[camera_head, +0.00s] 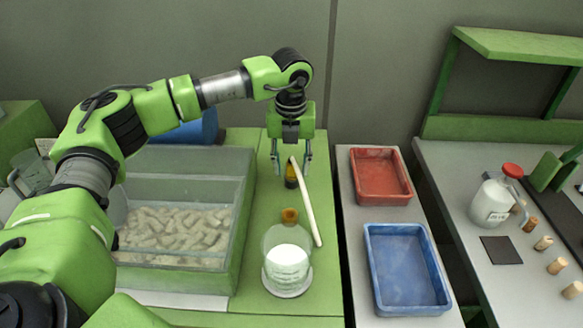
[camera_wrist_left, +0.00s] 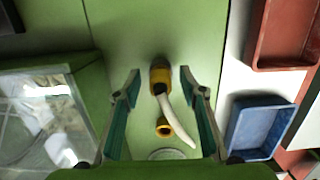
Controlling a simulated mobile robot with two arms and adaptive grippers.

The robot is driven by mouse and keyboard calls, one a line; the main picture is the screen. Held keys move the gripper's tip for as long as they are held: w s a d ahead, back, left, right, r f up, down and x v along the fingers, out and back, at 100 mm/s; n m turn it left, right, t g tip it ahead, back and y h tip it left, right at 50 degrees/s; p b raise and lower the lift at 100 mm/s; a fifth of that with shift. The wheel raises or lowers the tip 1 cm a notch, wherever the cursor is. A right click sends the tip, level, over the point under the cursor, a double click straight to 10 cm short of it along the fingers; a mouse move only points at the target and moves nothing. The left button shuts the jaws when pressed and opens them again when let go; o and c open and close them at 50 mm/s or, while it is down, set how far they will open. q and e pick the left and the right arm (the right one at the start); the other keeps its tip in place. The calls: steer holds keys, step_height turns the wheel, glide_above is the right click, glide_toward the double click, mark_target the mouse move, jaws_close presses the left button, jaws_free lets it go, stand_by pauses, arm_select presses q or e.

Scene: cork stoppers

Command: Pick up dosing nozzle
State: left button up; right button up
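The dosing nozzle appears to be the yellow and dark piece (camera_head: 291,178) with a long pale curved tube (camera_head: 308,212), on the green bench top. In the left wrist view its yellow and dark body (camera_wrist_left: 160,76) lies ahead between the fingers, and the tube (camera_wrist_left: 178,120) curves toward the lower right. My left gripper (camera_head: 291,172) points down over it with fingers apart, one on each side; I see no contact. A glass flask (camera_head: 287,262) with white contents and an orange-brown neck piece (camera_head: 290,215) stands nearer the camera. My right gripper is not in view.
A glass-walled tank (camera_head: 245,200) holding many pale corks stands left of the nozzle. A red tray (camera_head: 380,177) and a blue tray (camera_head: 405,270) lie to the right. Farther right are a labelled jug (camera_head: 492,205) and several loose corks (camera_head: 543,243).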

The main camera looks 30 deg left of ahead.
arm_select(q)
jaws_close()
